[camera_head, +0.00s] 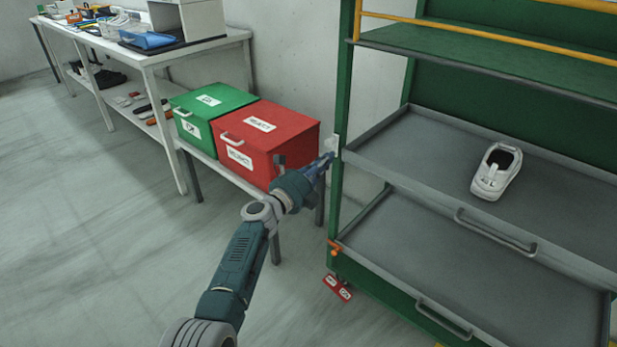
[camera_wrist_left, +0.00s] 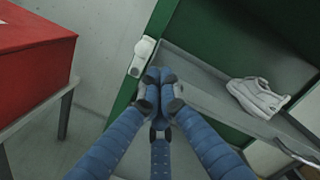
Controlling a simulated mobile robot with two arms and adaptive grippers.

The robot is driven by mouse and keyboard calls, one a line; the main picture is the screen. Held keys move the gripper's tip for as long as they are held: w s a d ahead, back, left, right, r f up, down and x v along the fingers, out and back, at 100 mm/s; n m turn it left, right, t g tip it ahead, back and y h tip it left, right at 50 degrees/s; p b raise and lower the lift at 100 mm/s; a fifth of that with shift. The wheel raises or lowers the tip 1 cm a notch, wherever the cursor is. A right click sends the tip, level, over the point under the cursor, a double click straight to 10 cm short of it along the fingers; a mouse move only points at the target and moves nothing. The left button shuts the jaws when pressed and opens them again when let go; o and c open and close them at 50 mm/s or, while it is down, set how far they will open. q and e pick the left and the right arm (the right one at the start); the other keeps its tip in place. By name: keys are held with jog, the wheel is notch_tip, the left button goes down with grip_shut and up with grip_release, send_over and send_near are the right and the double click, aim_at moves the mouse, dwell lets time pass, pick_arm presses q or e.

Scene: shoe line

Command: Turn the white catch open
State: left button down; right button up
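The white catch (camera_head: 334,144) sits on the green post at the left front corner of the rack's upper tray. It also shows in the left wrist view (camera_wrist_left: 142,55), just beyond and a little left of my fingertips. My left gripper (camera_head: 327,162) reaches up to the post, right below the catch. In the left wrist view its blue fingers (camera_wrist_left: 160,82) are drawn together at the tips, with nothing seen between them. Whether a fingertip touches the catch cannot be told. My right gripper is in neither view.
The upper tray (camera_head: 400,155) holds a white shoe (camera_head: 496,171); the lower tray (camera_head: 420,245) is empty. An orange catch (camera_head: 334,248) is lower on the post. Red (camera_head: 268,140) and green (camera_head: 212,112) boxes stand close left of my gripper. The floor at left is clear.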

pick_arm(q)
jog(key=v, duration=0.8)
jog(key=shift+s+a, duration=0.2)
jog(key=shift+s, duration=0.05)
jog(key=shift+f, duration=0.1)
